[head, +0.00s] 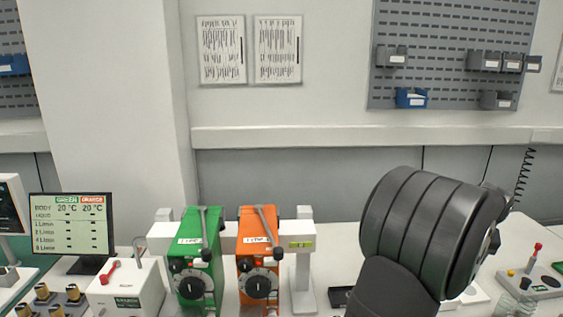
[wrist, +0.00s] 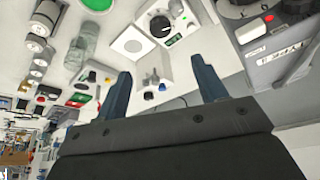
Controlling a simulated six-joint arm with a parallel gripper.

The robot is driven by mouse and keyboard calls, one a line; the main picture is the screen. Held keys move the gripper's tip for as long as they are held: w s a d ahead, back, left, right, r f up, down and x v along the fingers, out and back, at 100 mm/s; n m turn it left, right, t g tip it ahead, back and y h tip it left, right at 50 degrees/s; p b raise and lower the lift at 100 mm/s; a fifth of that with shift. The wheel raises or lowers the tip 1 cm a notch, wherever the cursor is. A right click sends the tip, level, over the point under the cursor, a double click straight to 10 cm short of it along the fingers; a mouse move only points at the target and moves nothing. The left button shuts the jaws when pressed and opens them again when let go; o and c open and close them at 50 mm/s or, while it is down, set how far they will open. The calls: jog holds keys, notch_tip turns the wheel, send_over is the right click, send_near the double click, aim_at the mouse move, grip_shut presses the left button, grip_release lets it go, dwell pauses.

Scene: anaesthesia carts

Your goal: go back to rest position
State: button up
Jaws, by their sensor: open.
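My gripper (wrist: 163,88) shows in the wrist view as two dark blue fingers spread well apart, with nothing between them. It is open and empty. Past the fingers is a white device with a black round knob (wrist: 160,27) and small fittings. In the head view my dark arm stands large at the right, and my gripper is not visible there. The green vaporizer (head: 194,262) and the orange vaporizer (head: 259,262) stand upright side by side, left of my arm and apart from it.
A monitor (head: 76,226) and a white box with a red handle (head: 125,288) stand at the left. A device with a red-topped lever (head: 537,250) is at the right edge. Pegboard bins (head: 410,98) hang on the back wall. The air above the vaporizers is clear.

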jog(key=x, duration=1.7)
jog(key=shift+f, duration=0.25)
jog(key=shift+w+f, duration=0.15)
jog(key=shift+w, duration=0.05)
jog(key=shift+m, duration=0.4)
jog(key=shift+a+m+g+h, duration=0.1)
jog(key=shift+m+g+h, duration=0.35)
jog(key=shift+m, duration=0.85)
jog(key=shift+r+h, duration=0.25)
jog(key=shift+r, duration=0.1)
jog(key=v, duration=1.6)
jog(key=shift+s+r, duration=0.2)
jog(key=shift+r, duration=0.2)
jog(key=shift+f, duration=0.1)
dwell(0.9)
